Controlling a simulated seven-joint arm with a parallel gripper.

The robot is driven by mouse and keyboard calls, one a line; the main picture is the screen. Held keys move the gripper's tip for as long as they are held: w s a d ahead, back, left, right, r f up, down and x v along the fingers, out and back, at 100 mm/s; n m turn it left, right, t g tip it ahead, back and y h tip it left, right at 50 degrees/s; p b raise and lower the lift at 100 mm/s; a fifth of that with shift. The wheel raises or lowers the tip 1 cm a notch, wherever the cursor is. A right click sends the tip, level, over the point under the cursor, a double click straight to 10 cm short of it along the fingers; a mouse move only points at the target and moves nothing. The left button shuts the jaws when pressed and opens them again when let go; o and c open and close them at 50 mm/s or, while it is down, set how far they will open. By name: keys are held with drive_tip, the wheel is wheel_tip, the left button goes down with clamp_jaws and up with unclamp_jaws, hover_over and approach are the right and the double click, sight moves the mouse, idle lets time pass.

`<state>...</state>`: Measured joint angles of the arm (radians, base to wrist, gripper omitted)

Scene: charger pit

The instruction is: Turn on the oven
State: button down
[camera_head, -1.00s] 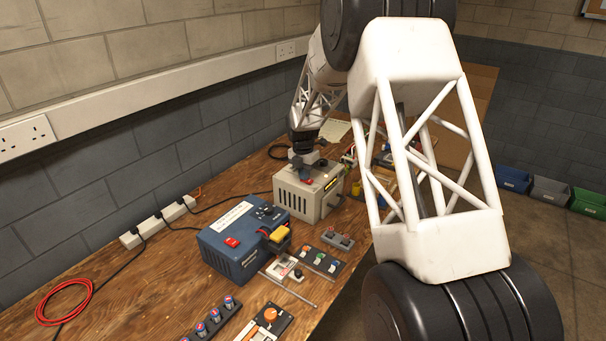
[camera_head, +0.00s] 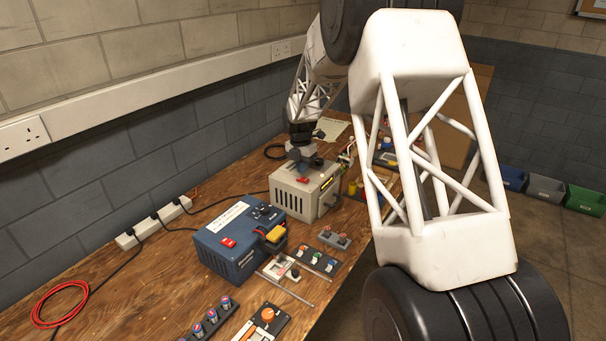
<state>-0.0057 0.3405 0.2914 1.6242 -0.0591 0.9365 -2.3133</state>
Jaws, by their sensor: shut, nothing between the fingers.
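A beige metal box (camera_head: 294,202) with dark vent slots stands on the bench; it looks most like the oven, but no label on it can be read. A red switch (camera_head: 302,180) sits on its top. My gripper (camera_head: 314,163) points down just above the box top, behind and slightly right of the red switch. It is shut and empty. Whether its tips touch the box top cannot be told. The switch's position, on or off, is too small to tell.
A blue box (camera_head: 222,251) with a red switch (camera_head: 228,242), a dark knob and a yellow part stands nearer. Button panels (camera_head: 318,260) and an orange knob panel (camera_head: 266,316) lie in front. A power strip (camera_head: 150,225) and red cable (camera_head: 60,305) lie left.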

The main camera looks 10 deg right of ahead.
sight(301, 179)
wheel_tip(301, 179, up, 11)
drive_tip(key=shift+w+a, duration=0.35)
drive_tip(key=shift+r, duration=0.1)
idle(0.3)
drive_tip(key=s+r+m+t, duration=0.1)
drive_tip(key=s+r+m, duration=0.35)
drive_tip(key=s, duration=0.55)
drive_tip(key=s+r+m, duration=0.4)
drive_tip(key=s+m, duration=0.1)
drive_tip(key=s, duration=0.4)
drive_tip(key=s+r+m+t, duration=0.1)
drive_tip(key=s+r+m, duration=0.3)
drive_tip(key=s, duration=0.6)
drive_tip(key=s+f+m, duration=0.2)
drive_tip(key=s+m, duration=0.5)
drive_tip(key=s, duration=0.7)
drive_tip(key=s+f+m+t, duration=0.1)
drive_tip(key=s+f+m, duration=0.2)
drive_tip(key=s, duration=1.1)
drive_tip(key=m, duration=0.3)
drive_tip(key=shift+d+m+y, duration=0.3)
drive_tip(key=shift+d+m, duration=0.05)
drive_tip(key=c, duration=1.8)
unclamp_jaws()
drive_tip(key=shift+w, duration=0.1)
drive_tip(key=shift+c, duration=0.2)
